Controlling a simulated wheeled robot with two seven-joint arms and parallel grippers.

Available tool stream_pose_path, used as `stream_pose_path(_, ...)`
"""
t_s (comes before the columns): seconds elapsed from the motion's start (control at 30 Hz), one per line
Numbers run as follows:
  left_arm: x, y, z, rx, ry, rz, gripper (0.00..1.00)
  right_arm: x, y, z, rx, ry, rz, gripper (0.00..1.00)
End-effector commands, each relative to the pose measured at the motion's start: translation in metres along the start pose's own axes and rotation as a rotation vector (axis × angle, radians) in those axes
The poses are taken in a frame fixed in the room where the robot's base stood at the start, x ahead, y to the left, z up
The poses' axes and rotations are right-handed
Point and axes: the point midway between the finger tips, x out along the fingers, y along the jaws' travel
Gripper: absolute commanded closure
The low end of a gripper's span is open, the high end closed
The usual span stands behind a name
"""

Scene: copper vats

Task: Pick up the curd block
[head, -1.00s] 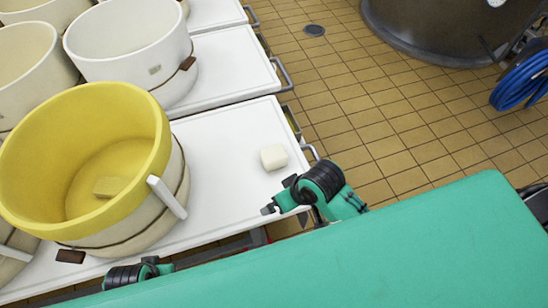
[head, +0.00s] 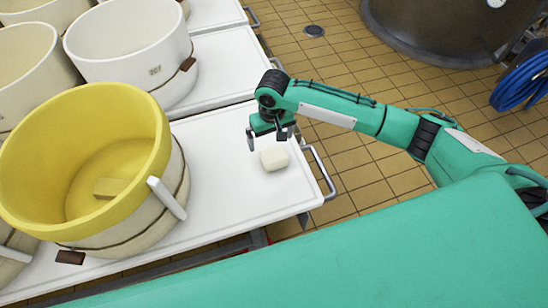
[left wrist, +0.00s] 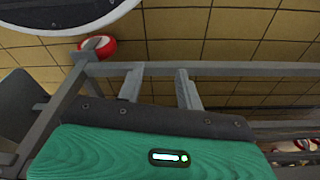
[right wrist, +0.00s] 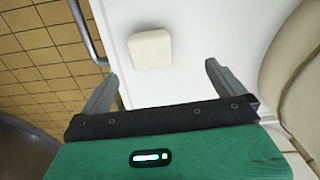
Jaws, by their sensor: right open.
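The curd block (head: 274,159) is a small cream-white block with rounded edges. It lies on the white table top (head: 232,190), towards its right end by the metal handle. In the right wrist view the block (right wrist: 151,49) lies beyond the fingertips, left of the middle between them. My right gripper (head: 268,143) is open and empty, above the table beside the block, pointing down. It also shows open in the right wrist view (right wrist: 160,80). My left gripper (left wrist: 157,85) shows only in the left wrist view, with its two fingers apart and nothing between them, near table-frame bars.
A yellow-lined tub (head: 85,150) with a block in it stands left on the same table. White tubs (head: 130,45) stand behind it. A metal handle (head: 322,170) sticks out at the table's right end. The table around the curd block is clear.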

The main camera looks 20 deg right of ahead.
Motion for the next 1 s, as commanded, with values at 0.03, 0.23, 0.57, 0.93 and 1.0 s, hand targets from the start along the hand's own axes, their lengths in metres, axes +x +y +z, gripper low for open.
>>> stream_pose_path(0.03, 0.005, 0.001, 0.003, 0.000, -0.003, 0.001, 0.64, -0.004, 0.008, -0.006, 0.020, -0.004, 0.014, 0.00)
stream_pose_path(0.23, 0.011, 0.001, 0.006, 0.000, -0.005, 0.002, 0.64, 0.000, 0.019, -0.012, 0.057, -0.016, 0.032, 0.00)
stream_pose_path(0.57, -0.004, 0.003, -0.003, -0.003, -0.001, 0.004, 0.64, 0.061, 0.021, -0.011, 0.056, -0.017, 0.033, 0.00)
stream_pose_path(0.93, -0.012, 0.003, -0.008, -0.004, 0.000, 0.006, 0.64, 0.097, 0.021, -0.014, 0.056, -0.014, 0.033, 0.00)
stream_pose_path(1.0, -0.015, 0.004, -0.009, -0.004, -0.003, 0.006, 0.64, 0.108, 0.021, -0.015, 0.056, -0.015, 0.033, 0.00)
